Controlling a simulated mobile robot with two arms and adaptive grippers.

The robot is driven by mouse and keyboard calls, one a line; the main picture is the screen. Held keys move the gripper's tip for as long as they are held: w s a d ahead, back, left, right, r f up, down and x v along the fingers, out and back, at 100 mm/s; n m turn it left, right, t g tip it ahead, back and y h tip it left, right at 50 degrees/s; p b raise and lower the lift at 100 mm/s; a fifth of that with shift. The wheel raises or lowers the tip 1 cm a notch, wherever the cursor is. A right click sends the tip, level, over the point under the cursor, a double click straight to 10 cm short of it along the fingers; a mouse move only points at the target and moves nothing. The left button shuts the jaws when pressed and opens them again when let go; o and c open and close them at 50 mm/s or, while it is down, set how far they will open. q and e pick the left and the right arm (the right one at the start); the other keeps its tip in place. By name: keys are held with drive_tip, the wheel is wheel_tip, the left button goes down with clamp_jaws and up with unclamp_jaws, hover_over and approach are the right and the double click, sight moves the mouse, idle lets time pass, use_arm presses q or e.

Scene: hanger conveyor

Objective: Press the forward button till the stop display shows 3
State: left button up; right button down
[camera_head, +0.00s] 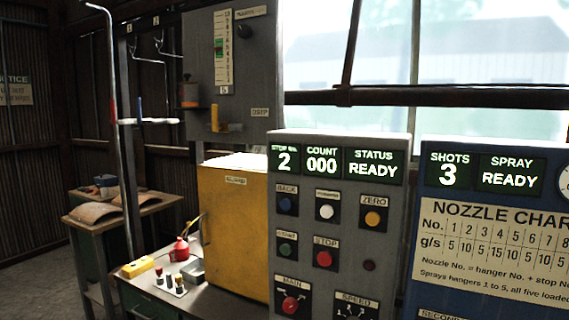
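The grey control console (343,142) stands in the middle of the view. Its stop display (284,160) reads 2, beside a count display (322,163) at 000 and a status display (373,167) reading READY. Neither of my grippers is in view.
Lower on the console are a green button (286,250), a red STOP button (324,258), a red main switch (290,304) and a speed dial (354,308). A blue panel (432,210) stands right, a yellow cabinet (232,225) left. A bench (212,296) holds a red oil can (180,251).

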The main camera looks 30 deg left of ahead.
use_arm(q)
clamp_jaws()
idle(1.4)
